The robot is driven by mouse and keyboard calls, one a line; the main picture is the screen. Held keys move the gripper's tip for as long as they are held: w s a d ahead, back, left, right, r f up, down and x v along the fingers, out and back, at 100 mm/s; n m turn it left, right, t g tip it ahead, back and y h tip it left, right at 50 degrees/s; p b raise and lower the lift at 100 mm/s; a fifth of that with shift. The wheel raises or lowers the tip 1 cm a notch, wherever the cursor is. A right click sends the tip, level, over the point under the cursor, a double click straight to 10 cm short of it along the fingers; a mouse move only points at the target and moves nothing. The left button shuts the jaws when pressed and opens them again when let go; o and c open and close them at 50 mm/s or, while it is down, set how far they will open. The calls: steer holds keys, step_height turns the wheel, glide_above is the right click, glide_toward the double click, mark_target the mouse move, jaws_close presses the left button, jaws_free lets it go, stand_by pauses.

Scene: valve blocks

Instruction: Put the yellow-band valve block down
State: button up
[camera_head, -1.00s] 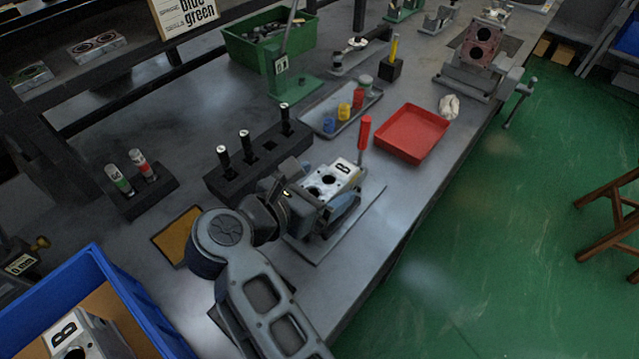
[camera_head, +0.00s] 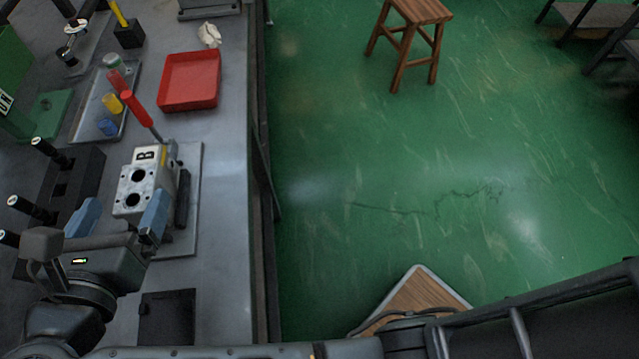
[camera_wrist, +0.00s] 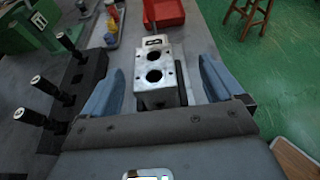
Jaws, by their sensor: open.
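The valve block (camera_head: 133,193) is a pale metal block with two dark round holes and a label with a black letter on top. A small yellow patch shows at its far edge in the head view. It sits upright on a flat grey plate (camera_head: 190,222) on the bench. In the wrist view the block (camera_wrist: 158,90) stands between my blue fingers, with a gap on each side. My gripper (camera_head: 118,213) is open at the near side of the block; it also shows in the wrist view (camera_wrist: 160,72). The block's underside is hidden.
A red tray (camera_head: 190,82) and a grey tray (camera_head: 80,118) with coloured cylinders lie beyond. A black holder (camera_head: 88,180) with black-handled pins is at the left. The bench edge runs close on the right.

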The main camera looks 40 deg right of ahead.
steer(key=d+r+n+t+h, duration=0.2)
steer(key=d+n+t+h, duration=0.1)
steer(key=d, duration=1.1)
steer(key=s+d+r+n+t+y, duration=0.1)
steer(key=s+d+r+n+t, duration=0.1)
steer(key=s+d+n+t, duration=0.3)
steer(key=s+d+r+n+t+y, duration=0.1)
steer(key=s+d+r+n+t, duration=0.15)
steer(key=d+n, duration=0.45)
steer(key=s+f+n+g+y, duration=0.2)
steer(key=s+n+y, duration=0.3)
steer(key=s+n, duration=0.7)
steer(key=s+f+n+g+y, duration=0.3)
steer(key=s+n+g+y, duration=0.1)
steer(key=s+n, duration=0.9)
steer(key=n+g, duration=0.1)
steer(key=n, duration=0.2)
steer(key=shift+a+y, duration=0.3)
steer(key=shift+y, duration=0.1)
